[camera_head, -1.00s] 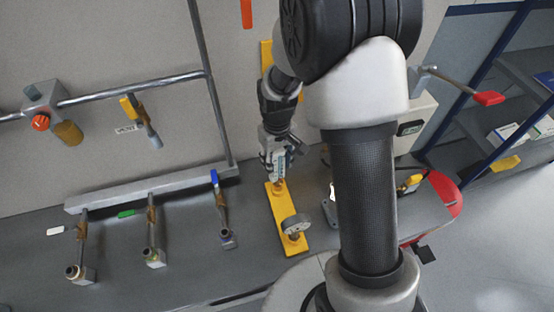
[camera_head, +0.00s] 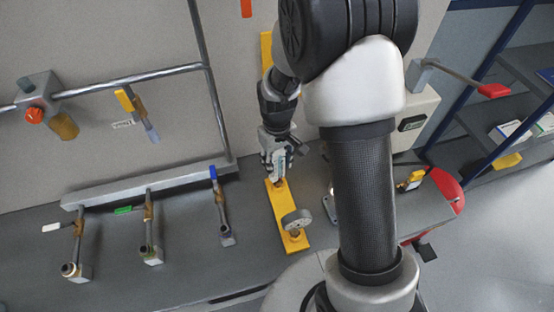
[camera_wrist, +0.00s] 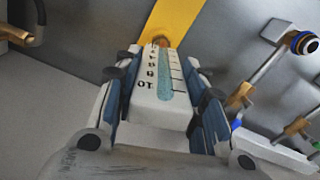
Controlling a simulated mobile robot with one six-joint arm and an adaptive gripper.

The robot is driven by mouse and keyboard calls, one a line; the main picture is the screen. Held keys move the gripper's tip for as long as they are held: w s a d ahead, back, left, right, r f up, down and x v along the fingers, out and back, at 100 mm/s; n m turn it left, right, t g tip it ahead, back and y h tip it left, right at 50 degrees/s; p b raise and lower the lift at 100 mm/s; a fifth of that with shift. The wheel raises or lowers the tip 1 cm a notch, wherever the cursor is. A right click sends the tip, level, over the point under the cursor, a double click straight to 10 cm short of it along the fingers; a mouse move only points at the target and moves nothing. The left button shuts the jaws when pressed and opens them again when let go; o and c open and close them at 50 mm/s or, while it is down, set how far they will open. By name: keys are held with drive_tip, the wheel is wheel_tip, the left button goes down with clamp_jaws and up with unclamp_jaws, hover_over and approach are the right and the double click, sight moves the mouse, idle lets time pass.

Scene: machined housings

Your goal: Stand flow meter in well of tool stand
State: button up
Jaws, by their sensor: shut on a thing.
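The flow meter (camera_wrist: 155,92) is a pale block with a numbered scale and a blue-green tube, seen in the wrist view. My gripper (camera_head: 275,165) is shut on it, one finger on each side, in the wrist view too (camera_wrist: 160,105). The tool stand (camera_head: 286,212) is a yellow plate lying on the grey bench, and it also shows in the wrist view (camera_wrist: 180,18). The meter's brown lower end is at the plate's far end. I cannot tell whether it is inside the well; the well is hidden there.
A grey round-headed part (camera_head: 297,219) stands on the plate's near end. Several pipe fittings with coloured handles, one blue (camera_head: 213,173), stand along the bench to the left. Bare bench lies left of the plate.

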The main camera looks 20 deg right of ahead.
drive_tip(key=shift+f, duration=0.35)
drive_tip(key=o, duration=1.2)
drive_tip(key=shift+r, duration=0.1)
wheel_tip(320, 180, up, 12)
drive_tip(key=shift+f, duration=0.1)
